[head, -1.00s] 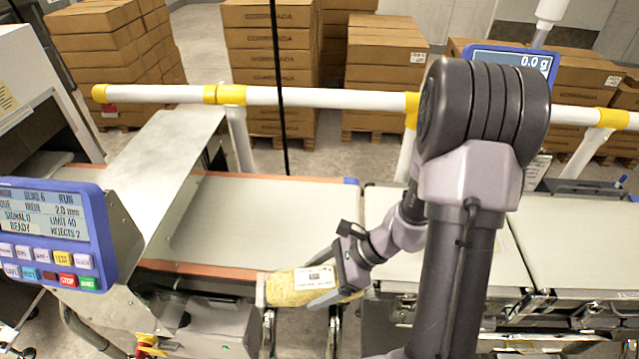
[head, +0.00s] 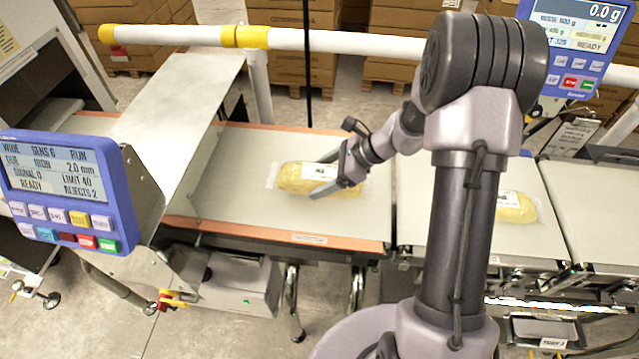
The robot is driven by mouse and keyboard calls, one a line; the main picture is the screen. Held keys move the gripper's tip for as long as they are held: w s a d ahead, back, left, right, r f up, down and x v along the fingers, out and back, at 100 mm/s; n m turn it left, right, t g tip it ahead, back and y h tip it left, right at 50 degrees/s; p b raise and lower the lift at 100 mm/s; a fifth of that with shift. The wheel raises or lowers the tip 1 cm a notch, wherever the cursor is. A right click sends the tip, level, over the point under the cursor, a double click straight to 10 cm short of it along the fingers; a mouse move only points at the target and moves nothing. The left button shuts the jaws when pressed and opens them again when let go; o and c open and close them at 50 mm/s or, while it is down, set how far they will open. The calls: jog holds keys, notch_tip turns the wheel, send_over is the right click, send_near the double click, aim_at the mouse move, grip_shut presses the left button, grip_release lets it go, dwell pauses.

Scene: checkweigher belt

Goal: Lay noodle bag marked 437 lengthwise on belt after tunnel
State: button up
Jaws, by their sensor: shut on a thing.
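A yellow noodle bag (head: 296,178) in clear wrap with a white label is over the belt after the tunnel (head: 240,210). Its long side runs left to right, along the belt. My gripper (head: 335,179) is shut on its right part from above. I cannot tell whether the bag touches the belt or hangs just above it. The label's print is too small to read. A second yellow bag (head: 512,207) with a white label lies on the belt to the right, partly hidden by my arm.
The metal tunnel hood (head: 180,105) stands left of the bag, with the blue detector panel (head: 68,195) in front. A white rail (head: 350,45) with yellow joints runs behind the belt. A blue weigher display (head: 572,45) reads 0.0 g at top right.

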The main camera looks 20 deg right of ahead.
aim_at(320, 183)
jog(key=shift+w+a, duration=0.15)
jog(key=shift+w, duration=0.3)
notch_tip(320, 183, down, 4)
jog(key=shift+w+r+b, duration=0.1)
jog(key=shift+b, duration=0.9)
jog(key=shift+r, duration=0.1)
jog(key=o, duration=2)
jog(key=p+v, duration=0.4)
jog(key=v, duration=0.8)
jog(key=shift+a+r, duration=0.1)
jog(key=shift+a, duration=0.05)
jog(key=a+r+n, duration=0.1)
jog(key=r, duration=0.1)
jog(key=s+a+r+n, duration=0.1)
jog(key=r, duration=0.1)
jog(key=s+a+r+n+h, duration=0.1)
jog(key=r, duration=0.1)
jog(key=shift+g, duration=0.3)
jog(key=s+a+r+n+t+h, duration=0.1)
jog(key=s+a+r+n, duration=0.3)
jog(key=s, duration=0.6)
jog(key=s+a+r+n+t+h, duration=0.2)
jog(key=s+a+r+n+h, duration=0.2)
jog(key=s+r+n, duration=0.5)
jog(key=shift+s+a+r+n, duration=0.25)
jog(key=shift+s+n, duration=0.4)
jog(key=shift+n, duration=0.45)
